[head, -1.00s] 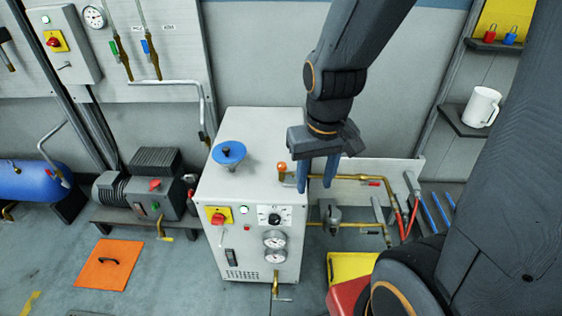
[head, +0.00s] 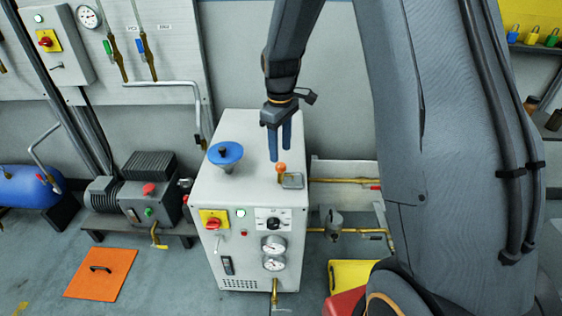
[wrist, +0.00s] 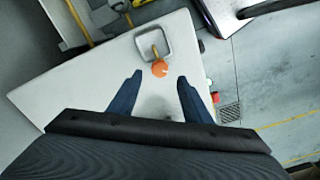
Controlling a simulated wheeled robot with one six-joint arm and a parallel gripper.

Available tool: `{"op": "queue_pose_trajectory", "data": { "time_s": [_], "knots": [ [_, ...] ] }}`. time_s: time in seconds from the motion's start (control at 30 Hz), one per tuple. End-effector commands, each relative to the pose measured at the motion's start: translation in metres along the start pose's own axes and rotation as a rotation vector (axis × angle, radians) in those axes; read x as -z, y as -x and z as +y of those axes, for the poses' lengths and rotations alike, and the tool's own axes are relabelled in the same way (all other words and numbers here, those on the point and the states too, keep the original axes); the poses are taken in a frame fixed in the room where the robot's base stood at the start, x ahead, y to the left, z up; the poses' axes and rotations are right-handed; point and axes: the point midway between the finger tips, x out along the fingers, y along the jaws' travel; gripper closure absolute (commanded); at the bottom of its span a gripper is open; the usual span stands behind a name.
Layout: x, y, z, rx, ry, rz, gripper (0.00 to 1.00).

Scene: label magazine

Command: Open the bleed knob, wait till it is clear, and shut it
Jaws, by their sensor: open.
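The bleed knob is a small orange ball-shaped knob (head: 281,167) at the right edge of the white cabinet's top (head: 250,185). It stands by a small grey square cup (head: 293,181) with a brass fitting. My gripper (head: 280,153) is open and empty, fingers pointing down, just above the knob in the head view. In the wrist view the orange knob (wrist: 160,68) lies between the lines of the two fingers and a little beyond the fingertips (wrist: 159,78). The fingers appear apart from it. The cup (wrist: 154,42) shows behind the knob; its contents cannot be made out.
A blue handwheel or funnel (head: 226,154) stands on the cabinet top, left of my gripper. The cabinet front carries a red switch (head: 213,223) and two gauges (head: 273,246). Brass pipes (head: 345,181) run right of the cabinet. An orange plate (head: 100,272) lies on the floor.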

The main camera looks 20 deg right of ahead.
Motion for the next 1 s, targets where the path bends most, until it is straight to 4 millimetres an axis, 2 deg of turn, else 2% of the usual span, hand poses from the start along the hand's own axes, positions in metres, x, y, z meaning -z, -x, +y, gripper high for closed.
{"op": "queue_pose_trajectory", "data": {
  "time_s": [0.2,0.33,0.73,0.9,1.0],
  "knots": [
    [-0.002,-0.034,-0.001,0.002,-0.003,-0.002,0.55],
    [-0.001,-0.048,0.0,0.001,-0.003,-0.002,0.55],
    [-0.001,-0.055,0.0,0.0,-0.003,0.0,0.55],
    [-0.001,-0.055,0.0,0.0,-0.003,0.0,0.84],
    [-0.001,-0.055,-0.001,0.0,-0.003,0.0,0.97]
  ]
}}
